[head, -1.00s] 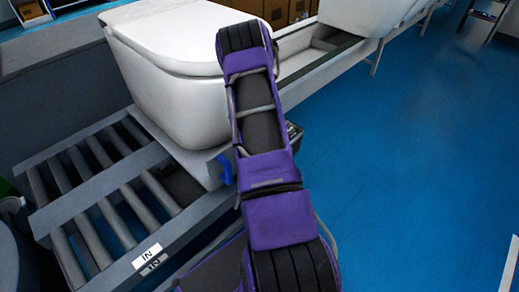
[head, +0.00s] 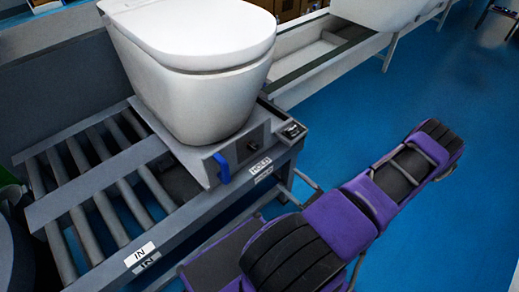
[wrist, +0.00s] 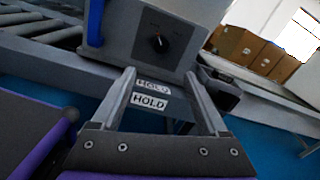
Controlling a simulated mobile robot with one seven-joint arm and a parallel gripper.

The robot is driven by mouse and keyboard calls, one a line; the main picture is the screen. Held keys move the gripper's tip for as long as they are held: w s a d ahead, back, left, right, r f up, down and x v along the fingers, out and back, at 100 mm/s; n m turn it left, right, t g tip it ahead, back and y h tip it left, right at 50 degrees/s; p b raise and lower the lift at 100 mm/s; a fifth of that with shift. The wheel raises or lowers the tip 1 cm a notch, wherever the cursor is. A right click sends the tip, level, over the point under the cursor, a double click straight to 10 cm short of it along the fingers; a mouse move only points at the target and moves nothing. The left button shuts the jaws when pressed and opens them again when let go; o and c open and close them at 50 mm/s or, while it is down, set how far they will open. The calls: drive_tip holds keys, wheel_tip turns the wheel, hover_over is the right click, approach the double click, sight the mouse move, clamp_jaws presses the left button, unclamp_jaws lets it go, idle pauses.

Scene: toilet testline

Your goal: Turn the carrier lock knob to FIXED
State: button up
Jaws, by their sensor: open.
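In the head view the plate (head: 252,143) is small, and the knob's setting cannot be read. The carrier (head: 207,164) bears a white toilet (head: 195,85). In the wrist view my gripper (wrist: 160,76) is open and empty, its fingertips below the knob in the picture and apart from it.
A blue handle (head: 221,168) sticks up left of the knob plate. A small dark box (head: 292,130) stands to its right. A HOLD label (wrist: 149,102) is on the conveyor frame below. Rollers (head: 110,190) lie left; blue floor (head: 400,90) is open at right.

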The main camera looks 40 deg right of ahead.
sight(256, 149)
drive_tip(key=w, duration=1.1)
drive_tip(key=w+b, duration=0.1)
drive_tip(key=w, duration=0.5)
drive_tip(key=shift+w+a, duration=0.15)
drive_tip(key=shift+a, duration=0.1)
drive_tip(key=shift+c, duration=0.3)
clamp_jaws()
